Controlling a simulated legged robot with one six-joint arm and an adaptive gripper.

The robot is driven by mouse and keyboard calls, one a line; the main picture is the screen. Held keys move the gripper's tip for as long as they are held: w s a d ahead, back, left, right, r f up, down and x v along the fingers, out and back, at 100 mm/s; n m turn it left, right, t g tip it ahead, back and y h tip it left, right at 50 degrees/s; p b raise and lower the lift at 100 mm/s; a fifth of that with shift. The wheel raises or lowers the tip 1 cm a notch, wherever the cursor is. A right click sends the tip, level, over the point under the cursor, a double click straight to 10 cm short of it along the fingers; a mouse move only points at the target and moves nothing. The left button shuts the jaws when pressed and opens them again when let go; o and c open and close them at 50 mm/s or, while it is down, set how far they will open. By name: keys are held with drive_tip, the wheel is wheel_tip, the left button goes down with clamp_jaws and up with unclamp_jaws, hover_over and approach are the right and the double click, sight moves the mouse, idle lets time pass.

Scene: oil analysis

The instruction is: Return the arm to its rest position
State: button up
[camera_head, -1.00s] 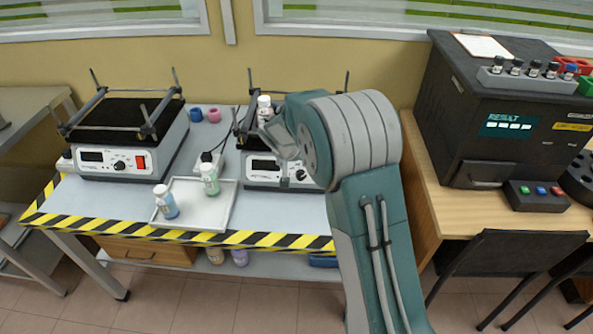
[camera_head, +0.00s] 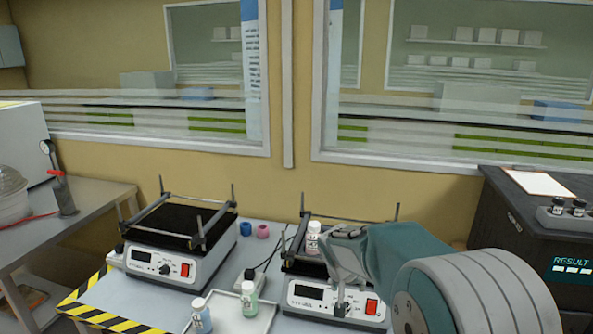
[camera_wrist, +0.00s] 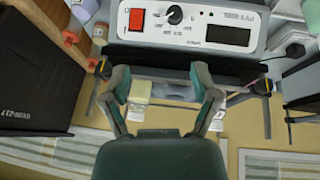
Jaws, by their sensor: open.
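My green arm reaches in from the lower right and hides part of the shaker. In the wrist view my spread fingers (camera_wrist: 160,82) point toward the shaker's front panel (camera_wrist: 188,22), which appears inverted. A pale yellowish thing (camera_wrist: 140,93) shows between the fingers; I cannot tell what it is.
A tray (camera_head: 229,328) in front holds a blue bottle (camera_head: 201,319) and a green bottle (camera_head: 249,301). A left shaker (camera_head: 160,265) stands beside the small blue and pink pieces. A dark analyser (camera_head: 530,225) stands at right, close to my arm. Windows fill the wall behind.

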drive_tip(key=s+d+r, duration=0.2)
drive_tip(key=s+r, duration=0.5)
drive_tip(key=s, duration=0.1)
drive_tip(key=s+r+n+t+y, duration=0.1)
drive_tip(key=s+r, duration=0.3)
drive_tip(key=s, duration=1.9)
drive_tip(key=shift+s+n+y, duration=0.25)
drive_tip(key=shift+n+y, duration=0.35)
drive_tip(key=shift+y, duration=0.2)
